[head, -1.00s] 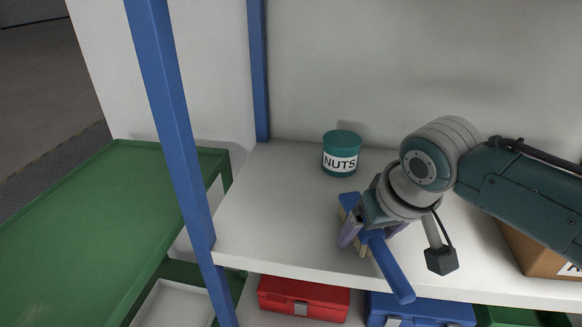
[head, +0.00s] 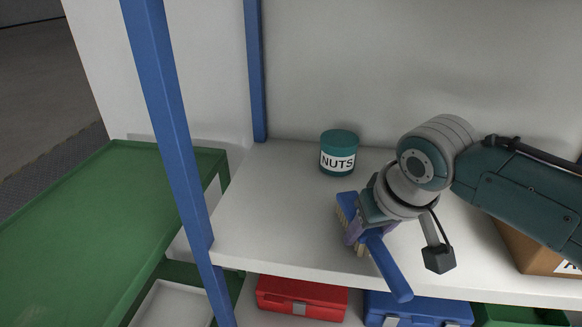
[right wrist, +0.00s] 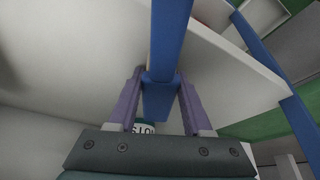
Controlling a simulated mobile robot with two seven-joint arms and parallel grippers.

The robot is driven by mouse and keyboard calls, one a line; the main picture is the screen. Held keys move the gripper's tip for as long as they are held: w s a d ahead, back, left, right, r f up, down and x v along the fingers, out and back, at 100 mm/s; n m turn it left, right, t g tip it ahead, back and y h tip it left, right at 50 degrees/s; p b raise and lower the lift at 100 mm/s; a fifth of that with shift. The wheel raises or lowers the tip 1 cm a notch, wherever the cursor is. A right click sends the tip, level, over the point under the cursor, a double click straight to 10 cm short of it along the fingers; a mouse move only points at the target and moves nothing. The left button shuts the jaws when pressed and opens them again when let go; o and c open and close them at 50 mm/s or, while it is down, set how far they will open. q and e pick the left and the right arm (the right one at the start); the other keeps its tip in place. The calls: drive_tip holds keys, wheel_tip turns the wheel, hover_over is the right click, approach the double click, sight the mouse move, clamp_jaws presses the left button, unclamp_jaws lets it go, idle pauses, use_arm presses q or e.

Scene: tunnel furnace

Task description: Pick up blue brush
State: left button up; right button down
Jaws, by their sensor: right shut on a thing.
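The blue brush (head: 390,267) is at the shelf, with its handle pointing toward the front edge and pale bristles showing at its left end. My right gripper (head: 358,232) is shut on it from above; the wrist and palm hide part of the brush. In the right wrist view the blue brush (right wrist: 168,45) runs between the two purple fingers of my right gripper (right wrist: 160,88), which touch it on both sides. I cannot tell if the brush still touches the shelf. My left gripper is not in view.
A teal NUTS can (head: 338,152) stands behind the brush on the white shelf (head: 275,215). A cardboard box (head: 530,250) is at the right. A blue post (head: 170,130) rises at the left. A red case (head: 300,297) and a blue case (head: 420,309) sit below.

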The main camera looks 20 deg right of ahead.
wheel_tip(320, 180, up, 10)
drive_tip(key=p, duration=0.3)
drive_tip(key=shift+f, duration=0.25)
drive_tip(key=shift+r, duration=0.3)
